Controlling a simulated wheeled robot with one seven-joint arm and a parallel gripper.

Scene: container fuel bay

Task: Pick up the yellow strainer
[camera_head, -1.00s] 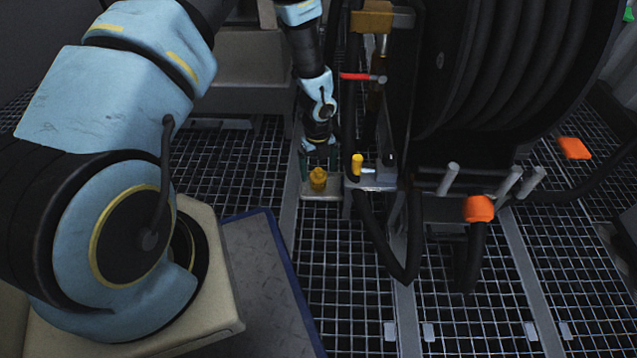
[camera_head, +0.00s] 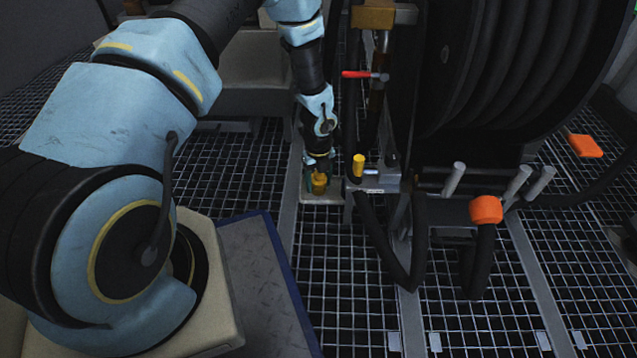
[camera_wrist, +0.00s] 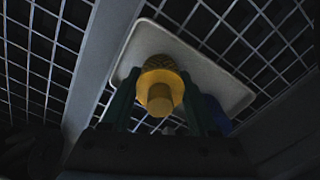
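The yellow strainer (camera_head: 319,184) stands on a small pale tray (camera_head: 322,197) in the middle of the head view. In the wrist view the strainer (camera_wrist: 160,88) has a round stub facing the camera and a wider ridged body, with the pale tray (camera_wrist: 228,92) beneath it. My gripper (camera_head: 318,176) is down at the strainer, pointing downward. In the wrist view the green fingers of my gripper (camera_wrist: 160,82) lie on either side of the strainer, their tips close to its sides. I cannot tell whether they touch it.
A yellow-capped fitting (camera_head: 358,165) stands just right of the tray. A red-handled valve (camera_head: 357,74) is above it. A large hose reel (camera_head: 500,80) and an orange-capped hose (camera_head: 486,209) are to the right. The grating floor (camera_head: 350,320) in front is clear.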

